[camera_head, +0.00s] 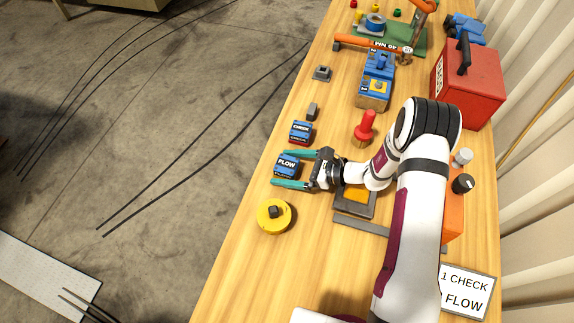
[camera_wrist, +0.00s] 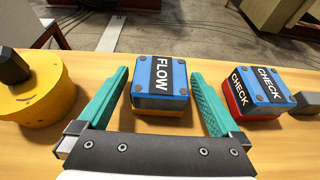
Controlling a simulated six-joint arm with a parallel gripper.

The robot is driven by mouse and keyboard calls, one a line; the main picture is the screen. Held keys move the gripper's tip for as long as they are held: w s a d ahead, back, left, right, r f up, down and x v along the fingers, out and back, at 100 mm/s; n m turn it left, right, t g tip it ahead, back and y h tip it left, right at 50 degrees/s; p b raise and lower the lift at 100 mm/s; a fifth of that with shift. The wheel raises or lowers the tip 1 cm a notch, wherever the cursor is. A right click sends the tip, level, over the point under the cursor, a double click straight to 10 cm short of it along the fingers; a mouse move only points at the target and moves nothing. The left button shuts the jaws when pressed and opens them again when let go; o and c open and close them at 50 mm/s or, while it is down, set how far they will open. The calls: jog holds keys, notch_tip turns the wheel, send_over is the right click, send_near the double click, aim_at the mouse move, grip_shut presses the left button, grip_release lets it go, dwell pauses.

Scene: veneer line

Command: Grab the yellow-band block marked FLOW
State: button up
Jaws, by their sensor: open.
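The FLOW block (camera_head: 287,167) has a blue top with a black FLOW label and stands on the wooden table near its left edge. In the wrist view the FLOW block (camera_wrist: 160,84) shows a yellow band at its base. My gripper (camera_head: 281,169) is open, with one teal finger on each side of the block. In the wrist view the fingers of my gripper (camera_wrist: 160,97) stand apart from the block, with a gap on both sides. The CHECK block (camera_head: 301,132), blue with a red band (camera_wrist: 238,106), stands just beyond one finger.
A yellow round piece with a dark knob (camera_head: 274,216) stands near the other finger. A small grey piece (camera_head: 312,111) lies past the CHECK block. A red peg (camera_head: 365,128) and a red toolbox (camera_head: 467,84) stand farther off. The table's left edge is close.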

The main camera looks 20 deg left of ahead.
grip_shut()
dwell(0.5)
